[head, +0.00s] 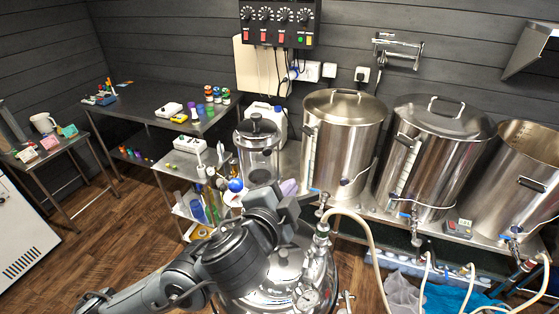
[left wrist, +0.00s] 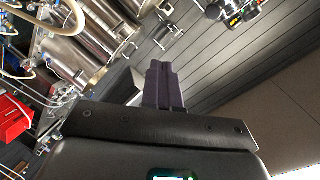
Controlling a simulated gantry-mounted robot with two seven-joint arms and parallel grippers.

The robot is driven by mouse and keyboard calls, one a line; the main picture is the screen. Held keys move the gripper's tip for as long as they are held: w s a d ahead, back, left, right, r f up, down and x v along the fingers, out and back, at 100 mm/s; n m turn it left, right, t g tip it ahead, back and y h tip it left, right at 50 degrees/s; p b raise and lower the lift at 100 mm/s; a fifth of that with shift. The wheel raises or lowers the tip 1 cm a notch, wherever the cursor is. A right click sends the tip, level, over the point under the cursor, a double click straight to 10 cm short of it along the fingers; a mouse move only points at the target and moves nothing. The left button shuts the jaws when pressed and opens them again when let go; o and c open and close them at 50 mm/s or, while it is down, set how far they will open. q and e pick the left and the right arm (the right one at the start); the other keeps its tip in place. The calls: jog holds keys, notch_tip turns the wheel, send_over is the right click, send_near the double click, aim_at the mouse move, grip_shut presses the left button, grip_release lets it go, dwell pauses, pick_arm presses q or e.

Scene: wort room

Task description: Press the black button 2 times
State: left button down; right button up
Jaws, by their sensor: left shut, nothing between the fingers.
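A black control panel (head: 278,22) hangs on the dark plank wall at the top of the head view. It has a row of round knobs, red switches, and small green and yellow lights or buttons. I cannot make out which part is the black button. My left gripper (head: 285,203) is in the lower middle of the head view, in front of and well below the panel, touching nothing that I can see. In the left wrist view its dark fingers (left wrist: 163,84) are together and empty. My right gripper is not in view.
Large steel kettles (head: 341,140) stand on a bench at the right. A shiny steel vessel (head: 325,270) with a hose is just below my left gripper. A glass press-like jar (head: 258,155) stands behind it. A cluttered steel table (head: 150,98) is at the left.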

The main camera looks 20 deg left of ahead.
aim_at(267, 151)
pick_arm(q)
jog(key=shift+r, duration=0.15)
jog(key=shift+w+a, duration=0.1)
jog(key=w+a+p, duration=0.5)
jog(key=w+a, duration=0.1)
dwell(0.7)
jog(key=shift+w, duration=0.1)
jog(key=shift+d, duration=0.1)
dwell(0.7)
dwell(0.8)
jog(key=shift+w+p, duration=0.1)
jog(key=shift+p, duration=0.2)
